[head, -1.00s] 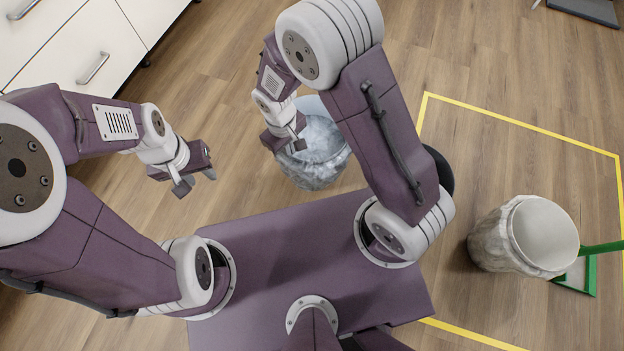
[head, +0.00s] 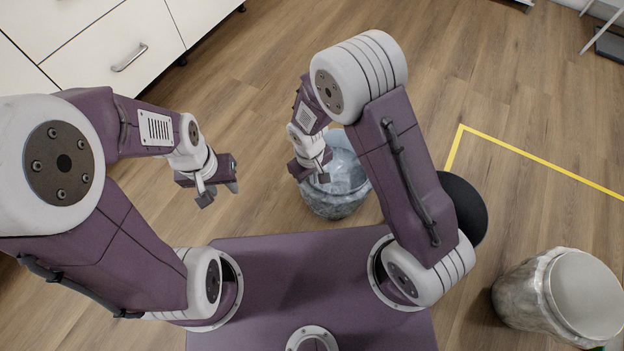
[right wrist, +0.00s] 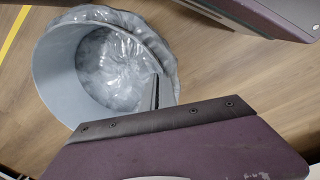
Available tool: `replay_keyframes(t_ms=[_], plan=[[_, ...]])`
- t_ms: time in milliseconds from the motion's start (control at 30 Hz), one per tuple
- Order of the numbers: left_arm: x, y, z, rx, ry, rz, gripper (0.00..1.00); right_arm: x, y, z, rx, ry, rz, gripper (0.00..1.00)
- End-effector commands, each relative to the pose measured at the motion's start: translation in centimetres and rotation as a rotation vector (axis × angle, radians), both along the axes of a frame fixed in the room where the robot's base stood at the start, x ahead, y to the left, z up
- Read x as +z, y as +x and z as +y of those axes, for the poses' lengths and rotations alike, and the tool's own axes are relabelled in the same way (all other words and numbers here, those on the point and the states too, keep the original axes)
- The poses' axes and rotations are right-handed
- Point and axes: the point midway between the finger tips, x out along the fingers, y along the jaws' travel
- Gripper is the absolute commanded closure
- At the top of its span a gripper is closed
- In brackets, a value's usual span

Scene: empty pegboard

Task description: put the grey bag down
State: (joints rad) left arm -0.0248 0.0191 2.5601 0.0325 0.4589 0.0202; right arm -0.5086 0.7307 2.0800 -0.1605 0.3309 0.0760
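The grey bag (head: 338,198) is a round, open-topped, crinkled shape in the head view, in front of my base. In the right wrist view its wide grey rim and shiny crumpled inside (right wrist: 105,65) show. My right gripper (head: 322,174) is at the bag's left rim, and its fingers (right wrist: 156,92) look closed on that rim. Whether the bag's bottom touches the floor cannot be told. My left gripper (head: 220,192) is empty, its fingers apart, to the left of the bag and clear of it.
A pale marbled bin or bag (head: 535,300) stands at the lower right. Yellow tape (head: 540,160) marks the floor at right. White drawers (head: 110,50) stand at upper left. Bare wood floor (head: 270,90) lies beyond the grey bag.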

Motion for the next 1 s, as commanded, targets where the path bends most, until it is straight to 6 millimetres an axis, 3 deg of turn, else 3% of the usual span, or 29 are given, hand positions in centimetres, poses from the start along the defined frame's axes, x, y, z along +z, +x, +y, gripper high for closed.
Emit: replay_keyframes(t_ms=[233, 333, 667, 1000], plan=[[0.0, 0.0, 0.0, 0.0, 0.0, 0.0, 0.64, -0.2, 0.0, 0.0, 0.0, 0.0, 0.0, 1.0], [0.0, 0.0, 0.0, 0.0, 0.0, 0.0, 0.64, -0.1, 0.0, 0.0, 0.0, 0.0, 0.0, 0.77], [0.3, 0.0, 0.0, 0.0, 0.0, 0.0, 0.64, 0.3, 0.0, 0.0, 0.0, 0.001, -0.001, 0.77], [6.7, 0.0, 0.0, 0.0, 0.0, -0.001, 0.64, 8.9, -0.2, 0.4, -0.001, 0.001, -0.001, 0.77]])
